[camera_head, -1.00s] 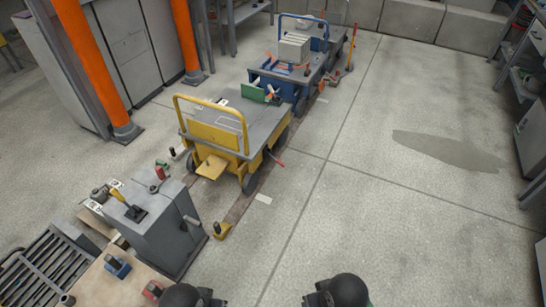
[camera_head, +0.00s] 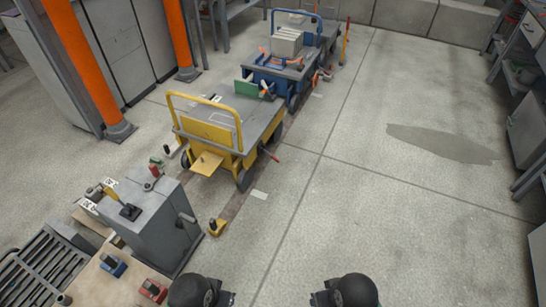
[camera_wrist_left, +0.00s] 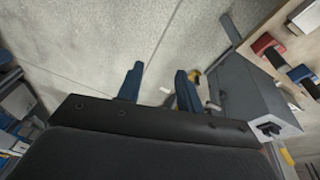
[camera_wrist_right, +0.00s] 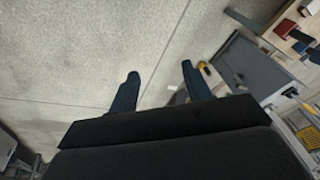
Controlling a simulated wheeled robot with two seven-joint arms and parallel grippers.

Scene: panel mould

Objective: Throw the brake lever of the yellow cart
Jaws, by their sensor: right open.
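The yellow cart (camera_head: 212,139), with a grey deck and a yellow push handle, stands on a floor track left of the middle in the head view. A thin lever with a red tip (camera_head: 269,153) sticks out from its right side near the wheel. My left gripper (camera_head: 228,298) and right gripper (camera_head: 316,298) are at the bottom edge of the head view, well short of the cart. In the left wrist view, the left gripper (camera_wrist_left: 158,85) has its fingers apart with nothing between them. In the right wrist view, the right gripper (camera_wrist_right: 160,85) is open and empty.
A grey control cabinet (camera_head: 152,229) with a side handle stands at the lower left beside a wooden bench (camera_head: 121,290). A yellow wheel stop (camera_head: 217,228) sits on the track. A blue cart (camera_head: 288,75) stands behind the yellow one. The floor to the right is clear.

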